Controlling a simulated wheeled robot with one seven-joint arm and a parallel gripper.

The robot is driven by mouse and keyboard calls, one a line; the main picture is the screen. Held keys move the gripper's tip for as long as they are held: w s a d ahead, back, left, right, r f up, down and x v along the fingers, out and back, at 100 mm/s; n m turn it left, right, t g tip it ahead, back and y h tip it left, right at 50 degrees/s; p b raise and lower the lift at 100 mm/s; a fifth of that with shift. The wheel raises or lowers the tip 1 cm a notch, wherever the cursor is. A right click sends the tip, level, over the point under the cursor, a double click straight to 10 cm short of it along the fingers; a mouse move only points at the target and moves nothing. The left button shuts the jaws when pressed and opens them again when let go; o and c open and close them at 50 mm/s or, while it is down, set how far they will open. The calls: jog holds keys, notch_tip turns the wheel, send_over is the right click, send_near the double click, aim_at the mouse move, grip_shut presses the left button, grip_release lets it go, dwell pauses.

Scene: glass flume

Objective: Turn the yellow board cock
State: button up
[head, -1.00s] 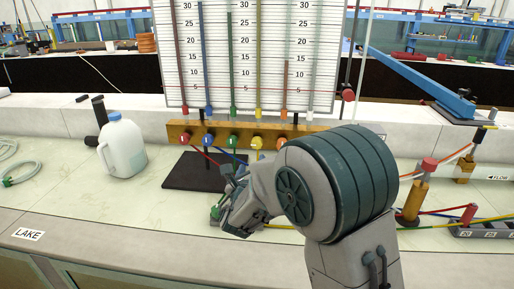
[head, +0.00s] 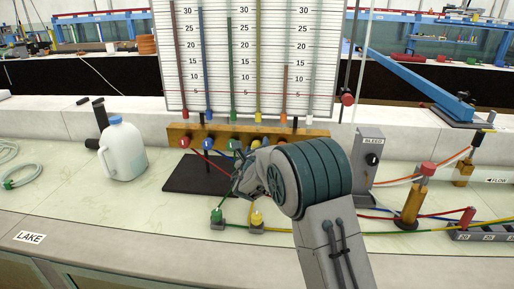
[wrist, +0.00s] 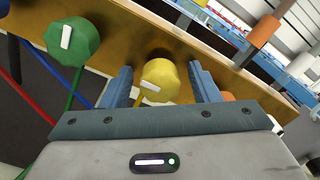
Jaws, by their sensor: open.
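The yellow board cock (wrist: 161,82) is a round yellow knob with a white pointer mark, on the front of the wooden manifold bar (head: 180,131). In the wrist view it lies between the two blue fingers of my gripper (wrist: 161,88), which is open with a finger on each side. I cannot tell if either finger touches it. In the head view a bit of the yellow cock (head: 256,143) shows above my arm, which hides most of my gripper. The green cock (wrist: 72,41) is left of it in the wrist view.
An orange cock (wrist: 228,97) sits close beside the right finger. The gauge board (head: 250,60) stands behind the bar. A white jug (head: 122,150) stands at left. Green (head: 217,217) and yellow (head: 257,219) fittings stand on the bench in front. A bleed box (head: 370,155) stands at right.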

jog(key=shift+c, duration=0.4)
jog(key=c, duration=0.9)
